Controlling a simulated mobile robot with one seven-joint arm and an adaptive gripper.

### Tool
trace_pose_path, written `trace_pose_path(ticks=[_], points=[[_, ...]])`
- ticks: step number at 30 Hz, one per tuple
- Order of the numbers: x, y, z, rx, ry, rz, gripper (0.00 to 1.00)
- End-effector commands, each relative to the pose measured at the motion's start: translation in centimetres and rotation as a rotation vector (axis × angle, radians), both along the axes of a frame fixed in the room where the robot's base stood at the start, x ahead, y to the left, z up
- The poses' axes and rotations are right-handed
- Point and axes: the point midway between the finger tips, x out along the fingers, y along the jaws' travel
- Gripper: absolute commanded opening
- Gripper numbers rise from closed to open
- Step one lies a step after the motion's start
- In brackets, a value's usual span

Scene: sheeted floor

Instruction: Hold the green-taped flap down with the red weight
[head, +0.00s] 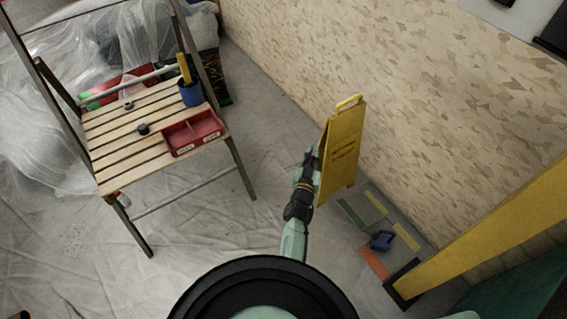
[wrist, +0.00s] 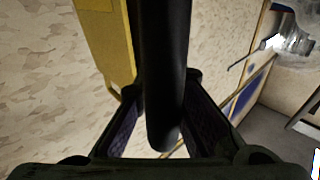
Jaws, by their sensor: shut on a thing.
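My gripper (head: 309,160) is raised beside the yellow folding sign in the head view. In the wrist view my gripper (wrist: 166,88) has its fingers on either side of a thick black bar (wrist: 166,50) and is shut on it. What the bar belongs to is out of sight, and I see no red on it. A green tape strip (head: 352,212) lies on the floor to the right of my arm, at a grey patch edged with coloured strips. I cannot tell whether the flap there lies flat. I cannot pick out the red weight for certain.
The yellow sign (head: 341,150) stands close by my gripper. A blue object (head: 381,240) sits among yellow and orange strips. A yellow beam (head: 480,235) rises at right. A slatted wooden stand (head: 110,146) at left bears a red two-part tray (head: 194,133). Sheeted floor between is clear.

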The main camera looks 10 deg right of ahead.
Motion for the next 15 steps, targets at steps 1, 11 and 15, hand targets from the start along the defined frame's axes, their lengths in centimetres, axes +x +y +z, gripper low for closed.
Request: trace_pose_path(ticks=[1, 11, 15], points=[[0.3, -2.0, 0.0, 0.003, -0.013, -0.046, 0.00], [-1.8, -13.8, -2.4, 0.006, -0.010, -0.346, 0.00], [-3.6, -18.1, -4.2, 0.008, -0.008, -0.477, 0.00]])
